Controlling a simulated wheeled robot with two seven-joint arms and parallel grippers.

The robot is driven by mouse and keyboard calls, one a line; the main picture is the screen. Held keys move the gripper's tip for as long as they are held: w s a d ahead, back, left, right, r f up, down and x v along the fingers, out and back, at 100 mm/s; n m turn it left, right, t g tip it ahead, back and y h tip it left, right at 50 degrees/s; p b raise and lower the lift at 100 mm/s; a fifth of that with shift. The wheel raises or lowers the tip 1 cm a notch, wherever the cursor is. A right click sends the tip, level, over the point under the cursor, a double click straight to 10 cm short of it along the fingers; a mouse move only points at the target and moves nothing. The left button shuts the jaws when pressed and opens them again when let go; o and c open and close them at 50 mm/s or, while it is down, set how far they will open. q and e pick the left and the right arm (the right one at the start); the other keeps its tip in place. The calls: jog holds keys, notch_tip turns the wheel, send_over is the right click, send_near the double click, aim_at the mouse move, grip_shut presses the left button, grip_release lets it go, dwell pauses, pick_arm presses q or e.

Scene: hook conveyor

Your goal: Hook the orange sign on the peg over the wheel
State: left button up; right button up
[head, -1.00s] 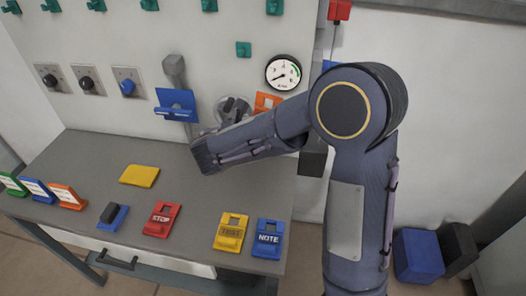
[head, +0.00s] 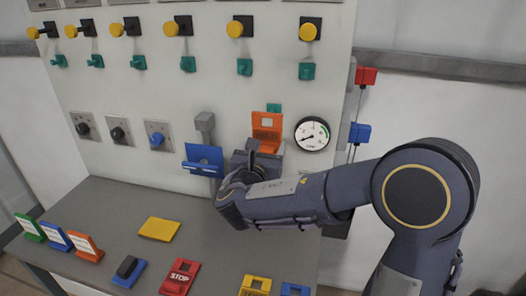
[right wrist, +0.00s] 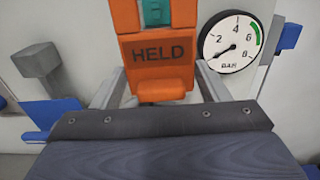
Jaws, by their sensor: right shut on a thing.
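The orange sign (head: 267,126), marked HELD in the right wrist view (right wrist: 158,55), is upright in front of the grey panel. My right gripper (head: 266,148) is shut on its lower part. The teal peg (head: 273,107) shows just above the sign's top edge in the head view. In the right wrist view the peg (right wrist: 155,12) shows through the sign's window. I cannot tell whether sign and peg touch. The wheel is hidden behind my right gripper and arm. My left gripper is not in view.
A pressure gauge (head: 312,134) is close to the sign's right. A blue holder (head: 203,159) on a grey post is to its left. Several yellow knobs and teal pegs line the upper panel.

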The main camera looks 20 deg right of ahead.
jog(key=shift+x, duration=2.85)
jog(key=shift+w+d+f+b, duration=0.35)
jog(key=shift+w+d+f, duration=0.15)
jog(key=shift+f, duration=0.1)
jog(key=o, duration=1.1)
jog(key=shift+a, duration=0.1)
jog(key=shift+o, duration=0.2)
